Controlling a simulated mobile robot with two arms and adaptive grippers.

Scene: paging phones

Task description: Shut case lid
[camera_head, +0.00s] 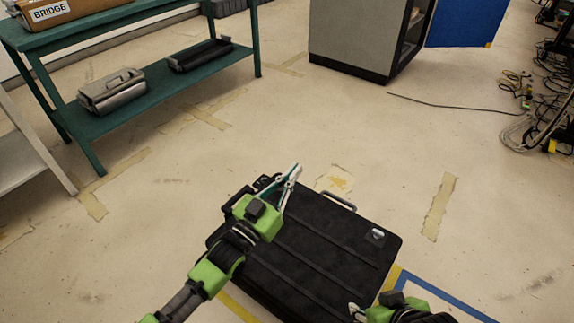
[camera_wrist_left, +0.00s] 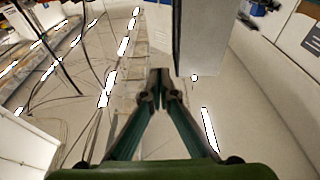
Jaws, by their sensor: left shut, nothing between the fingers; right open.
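The black case (camera_head: 330,235) lies on the floor at the bottom centre of the head view. Its ribbed lid faces up and looks down flat on the body, but I cannot tell if it is fully closed. A handle and a silver latch show along its far edge; the other latch is partly behind my left gripper. My left gripper (camera_head: 295,169) is shut and empty, over the case's far left part. It also shows shut in the left wrist view (camera_wrist_left: 158,75). My right gripper (camera_head: 356,309) is at the case's near right edge, with its fingers partly cut off by the frame.
A green shelf table (camera_head: 150,97) with metal boxes stands at the upper left. A grey cabinet (camera_head: 350,40) stands at the top. Cables (camera_head: 518,100) lie at the right. The floor around the case is mostly clear, with tape marks.

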